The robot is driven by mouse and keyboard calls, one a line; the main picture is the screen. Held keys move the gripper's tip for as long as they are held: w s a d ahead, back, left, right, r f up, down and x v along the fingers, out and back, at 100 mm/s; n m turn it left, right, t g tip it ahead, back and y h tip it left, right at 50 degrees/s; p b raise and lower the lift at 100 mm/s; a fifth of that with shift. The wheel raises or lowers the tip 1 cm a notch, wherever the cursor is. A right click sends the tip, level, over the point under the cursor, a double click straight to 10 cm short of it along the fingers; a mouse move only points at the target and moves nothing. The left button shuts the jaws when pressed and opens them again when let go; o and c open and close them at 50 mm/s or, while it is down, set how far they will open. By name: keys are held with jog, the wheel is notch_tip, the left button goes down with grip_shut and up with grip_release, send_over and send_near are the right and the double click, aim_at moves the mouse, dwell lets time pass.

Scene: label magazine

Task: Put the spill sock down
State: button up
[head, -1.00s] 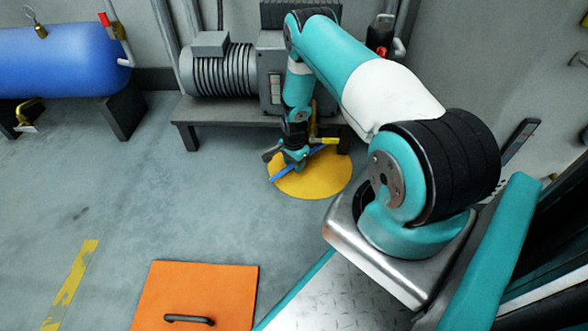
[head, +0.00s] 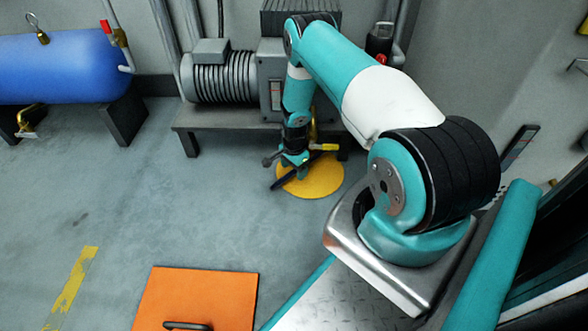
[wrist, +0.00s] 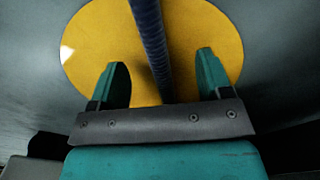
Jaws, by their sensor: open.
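The spill sock (wrist: 150,45) is a dark blue, ribbed tube. In the wrist view it runs from the top edge down between my fingers, across a round yellow patch (wrist: 90,45) that has a shiny glint. My gripper (wrist: 160,80) is open, with a gap on each side of the sock. In the head view my gripper (head: 293,164) is low over the patch (head: 318,184), and the sock (head: 281,183) shows as a dark, slanted strip there. My gripper hides part of it. I cannot tell whether its whole length touches the floor.
A grey motor (head: 222,76) on a low bench (head: 225,116) stands just behind the patch. A yellow handle (head: 326,147) sticks out near my gripper. A blue tank (head: 60,65) is at the left. An orange plate (head: 200,292) lies in front. The floor left of the patch is clear.

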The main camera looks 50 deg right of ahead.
notch_tip(320, 180, up, 11)
jog(key=p, duration=0.5)
jog(key=w+a+r+n+y, duration=0.1)
jog(key=w+a+r+n, duration=0.15)
jog(key=a+r, duration=0.4)
jog(key=w+a+r+n, duration=0.2)
jog(key=a+r+n, duration=0.1)
jog(key=r, duration=0.6)
jog(key=s+a+r+n+t+y, duration=0.1)
jog(key=s+a+r+n, duration=0.15)
jog(key=a+r, duration=0.4)
jog(key=s+a+r+n, duration=0.1)
jog(key=a+r+n, duration=0.3)
jog(key=a+r, duration=0.3)
jog(key=s+a+r+n, duration=0.4)
jog(key=s+r, duration=0.1)
jog(key=s, duration=0.3)
jog(key=s+a+r+n+y, duration=0.1)
jog(key=s+a+r+n, duration=0.3)
jog(key=s, duration=0.4)
jog(key=s+a+r+n+g+y, duration=0.1)
jog(key=s+a+r+n, duration=0.3)
jog(key=s, duration=0.4)
jog(key=shift+r+n, duration=0.9)
jog(key=shift+r, duration=0.05)
jog(key=shift+r+p, duration=0.1)
jog(key=shift+p, duration=0.2)
notch_tip(320, 180, up, 50)
jog(key=p, duration=5)
